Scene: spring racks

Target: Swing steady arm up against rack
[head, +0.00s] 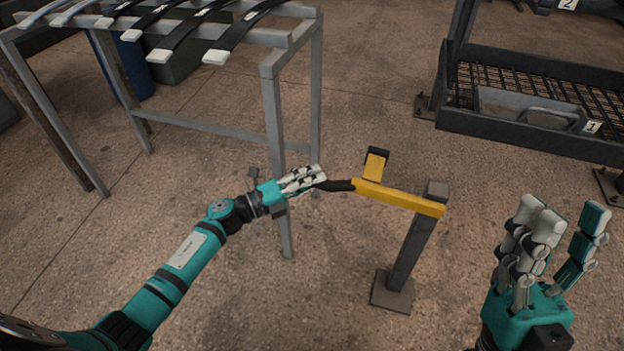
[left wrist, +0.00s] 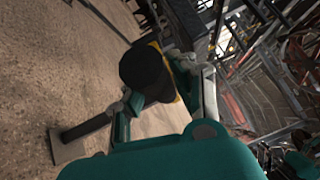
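The steady arm (head: 400,199) is a yellow bar with a black grip and an upright yellow bracket with a black pad. It is mounted on top of a grey post and points left toward the grey metal rack (head: 200,128). My left gripper (head: 314,180) is at the black grip's end, with its fingers closed around it. In the left wrist view the round black grip end (left wrist: 145,72) lies between the fingers and hides most of the yellow bar. My right gripper (head: 562,232) is empty, fingers up and spread, to the right of the post.
Several dark leaf springs with pale ends (head: 185,35) lie across the rack's top. The grey post (head: 408,255) stands on a square floor plate. A dark mesh-floored rack (head: 540,110) with a grey tray stands at the upper right. Blue and green bins are behind the rack. Concrete floor is clear between.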

